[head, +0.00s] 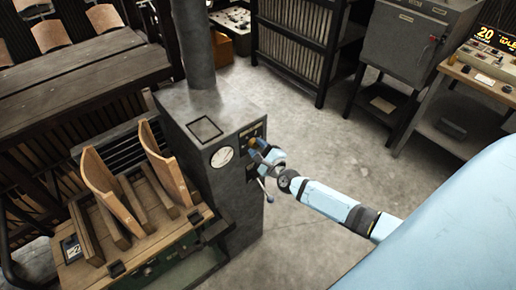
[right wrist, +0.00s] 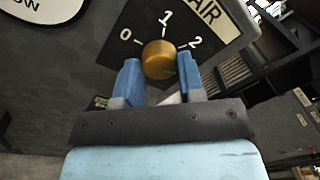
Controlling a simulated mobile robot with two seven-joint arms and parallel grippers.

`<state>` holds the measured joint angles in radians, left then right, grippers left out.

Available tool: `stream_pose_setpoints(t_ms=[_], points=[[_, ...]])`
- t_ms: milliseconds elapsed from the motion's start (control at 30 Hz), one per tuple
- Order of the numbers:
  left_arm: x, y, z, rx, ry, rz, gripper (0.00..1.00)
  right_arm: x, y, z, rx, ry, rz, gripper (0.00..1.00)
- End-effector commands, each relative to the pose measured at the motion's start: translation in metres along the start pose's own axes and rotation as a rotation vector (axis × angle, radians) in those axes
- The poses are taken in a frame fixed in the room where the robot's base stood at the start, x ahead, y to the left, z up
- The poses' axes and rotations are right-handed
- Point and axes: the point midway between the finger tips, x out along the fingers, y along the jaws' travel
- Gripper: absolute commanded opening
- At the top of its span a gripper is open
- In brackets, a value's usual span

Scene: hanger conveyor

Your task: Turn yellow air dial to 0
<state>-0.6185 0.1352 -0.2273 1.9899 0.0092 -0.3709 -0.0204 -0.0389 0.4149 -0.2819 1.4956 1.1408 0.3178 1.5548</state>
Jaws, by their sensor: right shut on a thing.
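The yellow air dial (right wrist: 159,58) is a round brass-coloured knob on a dark plate (right wrist: 205,22) lettered AIR. The marks 0, 1 and 2 run from left to right around its upper side. I cannot tell which mark it points to. In the head view the dial (head: 253,142) is small on the side of a grey machine (head: 195,115). My right gripper (right wrist: 160,78) has its two blue fingers either side of the knob and is shut on it. It also shows in the head view (head: 259,150). My left gripper is not in view.
A round white gauge (head: 222,156) and a lever (head: 265,190) are on the machine near my right gripper. A wooden rack with curved boards (head: 165,165) stands at its left. Grey cabinets and shelves stand at the back. The concrete floor (head: 310,130) on the right is clear.

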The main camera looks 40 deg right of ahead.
Motion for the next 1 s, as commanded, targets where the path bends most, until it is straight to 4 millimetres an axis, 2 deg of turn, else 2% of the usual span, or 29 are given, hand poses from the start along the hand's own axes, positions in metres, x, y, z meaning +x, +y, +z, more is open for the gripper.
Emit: stream_pose_setpoints(t_ms=[1000], points=[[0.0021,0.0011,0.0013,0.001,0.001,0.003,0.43,-0.0001,0.0001,-0.0013,-0.963,-0.05,-0.032,0.12]])
